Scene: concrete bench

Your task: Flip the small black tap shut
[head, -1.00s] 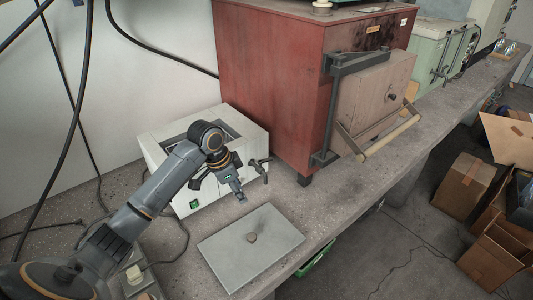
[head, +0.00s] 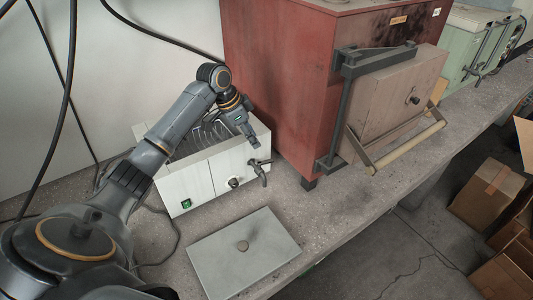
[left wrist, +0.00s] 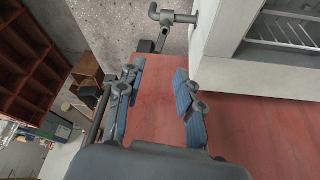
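The small dark tap (head: 260,171) sticks out of the front right of a white water bath (head: 215,177). It also shows at the top of the left wrist view (left wrist: 172,17), beside the white housing. I cannot tell from its handle whether it is open or shut. My left gripper (head: 254,141) hangs above the tap, near the bath's right end, and looks apart from it. In the left wrist view its two blue-padded fingers (left wrist: 159,68) stand apart with nothing between them. My right gripper is in neither view.
A grey lid (head: 243,268) with a knob lies on the concrete bench in front of the bath. A red furnace (head: 277,70) stands close to the right, its door bar (head: 405,148) jutting forward. Bare bench (head: 312,210) lies between lid and furnace. Cables run at the left.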

